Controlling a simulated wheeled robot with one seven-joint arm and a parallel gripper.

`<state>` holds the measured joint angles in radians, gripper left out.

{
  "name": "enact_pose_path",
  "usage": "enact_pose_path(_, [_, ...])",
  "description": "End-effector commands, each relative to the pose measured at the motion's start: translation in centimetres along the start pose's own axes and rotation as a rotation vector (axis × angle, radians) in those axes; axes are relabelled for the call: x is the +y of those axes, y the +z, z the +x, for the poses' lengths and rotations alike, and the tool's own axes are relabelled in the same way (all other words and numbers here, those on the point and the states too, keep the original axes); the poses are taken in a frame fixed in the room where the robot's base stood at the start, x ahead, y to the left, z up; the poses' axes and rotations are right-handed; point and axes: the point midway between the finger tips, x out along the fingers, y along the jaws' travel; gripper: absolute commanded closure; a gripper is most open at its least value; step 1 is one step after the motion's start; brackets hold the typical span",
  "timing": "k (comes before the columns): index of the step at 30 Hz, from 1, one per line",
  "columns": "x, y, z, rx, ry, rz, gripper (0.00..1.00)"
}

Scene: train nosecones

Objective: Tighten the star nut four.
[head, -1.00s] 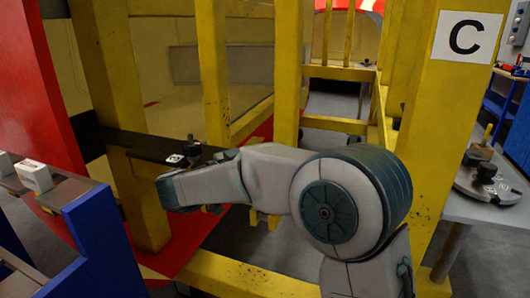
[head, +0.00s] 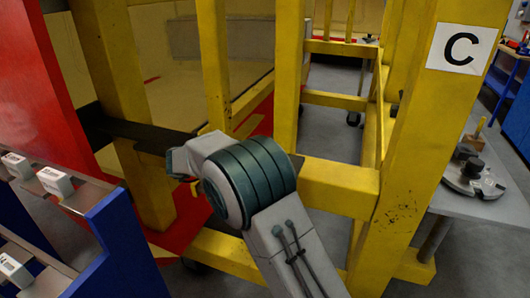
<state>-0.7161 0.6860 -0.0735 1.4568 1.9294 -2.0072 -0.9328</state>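A dark flat bar (head: 150,133) runs through the yellow frame at left centre, past the upright post. My arm (head: 245,185) reaches over its right end and covers that part. No star nut can be made out, and I cannot tell which one is number four. My gripper's fingers are hidden behind my own arm, so I cannot see whether they touch anything.
Yellow frame posts (head: 212,65) and a lower beam (head: 335,185) surround my arm. A post with a "C" sign (head: 461,45) stands at right. A blue rack (head: 120,250) with white labelled blocks (head: 55,182) is at left. A grey table (head: 455,200) holds a tool (head: 474,178).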

Motion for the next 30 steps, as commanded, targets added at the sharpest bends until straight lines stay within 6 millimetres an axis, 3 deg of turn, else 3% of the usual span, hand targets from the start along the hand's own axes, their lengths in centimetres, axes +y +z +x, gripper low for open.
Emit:
enact_pose_path(13, [0.0, 0.2, 0.1, -0.001, 0.012, -0.003, 0.77])
enact_pose_path(14, [0.0, 0.2, 0.1, -0.001, 0.012, -0.003, 0.51])
enact_pose_path(16, [0.0, 0.2, 0.1, 0.0, 0.011, -0.003, 0.32])
enact_pose_path(30, [0.0, -0.3, -1.0, 0.0, 0.005, -0.002, 0.32])
